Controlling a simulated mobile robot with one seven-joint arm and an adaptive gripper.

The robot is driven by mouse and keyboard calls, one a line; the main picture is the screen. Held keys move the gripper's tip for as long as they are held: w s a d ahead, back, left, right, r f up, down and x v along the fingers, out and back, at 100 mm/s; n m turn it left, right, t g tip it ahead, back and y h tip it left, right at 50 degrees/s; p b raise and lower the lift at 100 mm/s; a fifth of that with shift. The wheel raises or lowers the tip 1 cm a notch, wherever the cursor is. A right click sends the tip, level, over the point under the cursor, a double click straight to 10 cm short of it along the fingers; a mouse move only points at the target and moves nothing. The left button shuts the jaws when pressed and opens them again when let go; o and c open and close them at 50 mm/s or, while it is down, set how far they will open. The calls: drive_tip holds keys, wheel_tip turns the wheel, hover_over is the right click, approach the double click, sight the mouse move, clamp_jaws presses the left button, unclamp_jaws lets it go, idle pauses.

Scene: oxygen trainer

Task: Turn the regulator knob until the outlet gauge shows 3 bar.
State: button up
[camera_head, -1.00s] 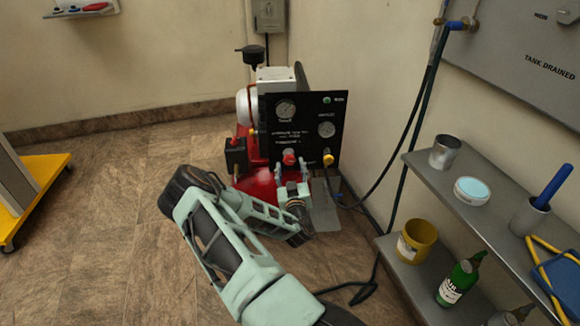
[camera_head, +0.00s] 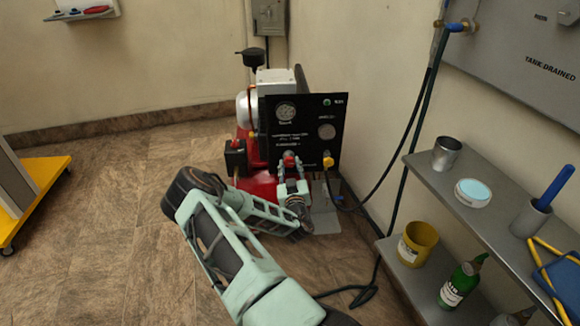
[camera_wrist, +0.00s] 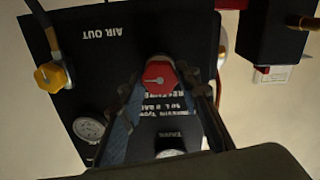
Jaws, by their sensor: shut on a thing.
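The red regulator knob (camera_wrist: 158,75) is in the wrist view, with a light pointer mark on its face. My gripper (camera_wrist: 162,84) is shut on it, one finger on each side. In the head view my gripper (camera_head: 290,159) reaches the low middle of the black panel (camera_head: 305,101), partly covering the knob. The outlet gauge (camera_head: 326,131) is at the panel's right; it also shows in the wrist view (camera_wrist: 88,128). The tank gauge (camera_head: 286,113) is at the upper left. Both needle readings are too small to make out.
A yellow fitting (camera_head: 328,161) with a dark hose is right of the knob. A black box (camera_head: 235,156) stands left of the panel. A grey shelf (camera_head: 480,211) with cans and a bottle (camera_head: 459,284) is at the right.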

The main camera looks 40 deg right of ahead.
drive_tip(key=shift+m, duration=1.3)
drive_tip(key=o, duration=1.2)
drive_tip(key=shift+c, duration=0.2)
drive_tip(key=v, duration=1.2)
